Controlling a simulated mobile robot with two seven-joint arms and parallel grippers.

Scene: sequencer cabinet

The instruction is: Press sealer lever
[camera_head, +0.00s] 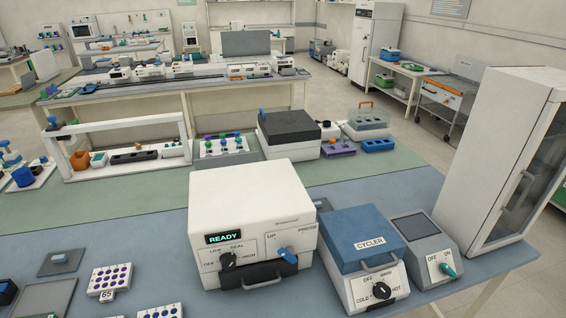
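The sealer (252,195) is a white box on the blue-grey bench, in the lower middle of the head view. Its display (225,238) reads READY in green. A black dial (228,261) sits below the display, among labels including LOW, SEAL and HIGH. The sealer lever (288,256) has a blue end and sits on the right of the front panel, below the labels UP and PRESS. It slants down to the right; I cannot tell which label it is set to. A dark drawer or tray (262,275) is at the bottom front. Neither gripper is in view.
A blue-lidded cycler (368,236) stands right of the sealer. Beyond it are a grey device with an OFF/ON knob (447,269) and a tall white glass-door cabinet (507,160). A sample rack (110,280) sits left. The bench between rack and sealer is mostly clear.

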